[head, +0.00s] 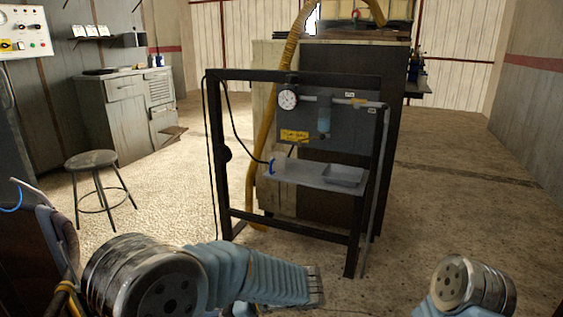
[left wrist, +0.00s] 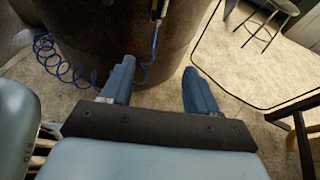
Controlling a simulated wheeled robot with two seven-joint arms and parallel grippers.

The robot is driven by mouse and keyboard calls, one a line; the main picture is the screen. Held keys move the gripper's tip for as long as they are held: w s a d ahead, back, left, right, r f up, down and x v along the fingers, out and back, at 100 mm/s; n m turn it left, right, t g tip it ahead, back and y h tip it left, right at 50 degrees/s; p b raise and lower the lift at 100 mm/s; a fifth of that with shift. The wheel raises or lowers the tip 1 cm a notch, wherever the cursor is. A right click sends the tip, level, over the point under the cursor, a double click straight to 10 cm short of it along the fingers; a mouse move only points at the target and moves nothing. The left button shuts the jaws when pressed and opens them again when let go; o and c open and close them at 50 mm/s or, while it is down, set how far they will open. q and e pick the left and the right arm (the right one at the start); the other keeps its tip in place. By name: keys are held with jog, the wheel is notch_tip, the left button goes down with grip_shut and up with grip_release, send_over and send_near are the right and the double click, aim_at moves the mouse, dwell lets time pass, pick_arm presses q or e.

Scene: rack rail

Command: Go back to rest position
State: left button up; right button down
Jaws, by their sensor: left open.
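My left gripper (left wrist: 160,84) is open, with its two blue fingers spread apart and nothing between them. In the left wrist view it is over the floor, in front of a dark rounded drum-like body (left wrist: 125,35). In the head view my left arm (head: 165,278) reaches in low at the left, but its fingertips cannot be made out. My right arm (head: 468,284) shows only in part at the lower right, and its gripper is out of view. The black rack frame (head: 290,76) stands ahead, apart from both arms.
The rack carries a panel with a gauge (head: 288,100) and a shelf (head: 300,174) holding a grey tray (head: 343,176). A blue coiled hose (left wrist: 62,62) hangs by the drum. A stool (head: 92,160) stands left, a cabinet (head: 112,100) behind it. Floor at right is clear.

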pick_arm(q)
jog(key=s+d+f+n+h, duration=0.1)
jog(key=s+f+n+h, duration=0.3)
jog(key=f, duration=0.7)
jog(key=s+d+f+n+h, duration=0.1)
jog(key=s+f+n+h, duration=0.4)
jog(key=f+n+h, duration=0.3)
jog(key=s+d+f+n+h, duration=0.1)
jog(key=s+f+n+h, duration=0.3)
jog(key=f, duration=1.1)
jog(key=shift+s+d+f+n+h, duration=0.35)
jog(key=shift+n+h, duration=0.75)
jog(key=shift+n, duration=1.2)
